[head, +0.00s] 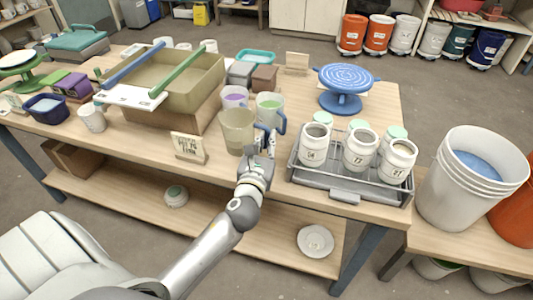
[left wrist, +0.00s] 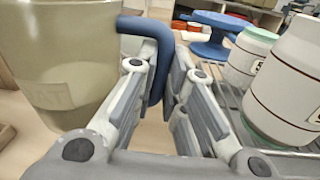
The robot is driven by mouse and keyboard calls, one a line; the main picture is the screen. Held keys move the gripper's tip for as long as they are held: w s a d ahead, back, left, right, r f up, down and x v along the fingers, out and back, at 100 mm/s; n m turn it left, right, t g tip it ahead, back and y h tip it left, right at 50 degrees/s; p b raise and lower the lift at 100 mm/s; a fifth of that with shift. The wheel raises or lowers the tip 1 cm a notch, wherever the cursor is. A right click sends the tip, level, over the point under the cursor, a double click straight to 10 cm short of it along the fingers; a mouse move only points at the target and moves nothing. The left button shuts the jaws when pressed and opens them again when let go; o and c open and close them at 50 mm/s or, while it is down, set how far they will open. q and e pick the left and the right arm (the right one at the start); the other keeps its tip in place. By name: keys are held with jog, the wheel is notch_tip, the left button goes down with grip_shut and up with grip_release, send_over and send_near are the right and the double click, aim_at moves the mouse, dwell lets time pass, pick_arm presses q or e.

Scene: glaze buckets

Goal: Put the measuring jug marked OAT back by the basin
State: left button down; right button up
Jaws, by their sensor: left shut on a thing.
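The measuring jug (head: 236,131) is a tan, translucent jug with a blue handle, upright near the table's front edge. In the left wrist view the same jug (left wrist: 68,60) fills the left side and bears faint raised letters that look like OAT. My left gripper (head: 262,147) is shut on its blue handle (left wrist: 158,60). I cannot tell whether the jug touches the table. The basin (head: 160,106) is a large olive tub left of the jug, with a blue bar and a green bar across it. My right gripper is not in view.
A jug with green contents (head: 268,107) and a purple one (head: 234,96) stand close behind. A card sign (head: 188,148) stands between basin and jug at the front. A wire rack (head: 342,184) of lidded jars is at right. A blue turntable (head: 345,78) stands behind it.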

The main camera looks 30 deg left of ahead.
pick_arm(q)
jog(key=shift+w+a+f, duration=0.2)
jog(key=shift+w+f, duration=0.15)
jog(key=shift+f, duration=0.1)
jog(key=shift+w+a+f, duration=0.15)
jog(key=shift+w+f, duration=0.2)
jog(key=shift+f, duration=0.1)
jog(key=shift+w+a+f+b, duration=0.1)
jog(key=shift+w+f+b, duration=0.1)
jog(key=shift+f+b, duration=1.15)
jog(key=shift+f+p, duration=0.4)
jog(key=shift+f, duration=0.15)
jog(key=c, duration=1.5)
grip_release()
jog(key=shift+s+r, duration=0.1)
jog(key=shift+r, duration=0.1)
jog(key=b+v, duration=0.1)
jog(key=v, duration=1.1)
jog(key=shift+b, duration=0.3)
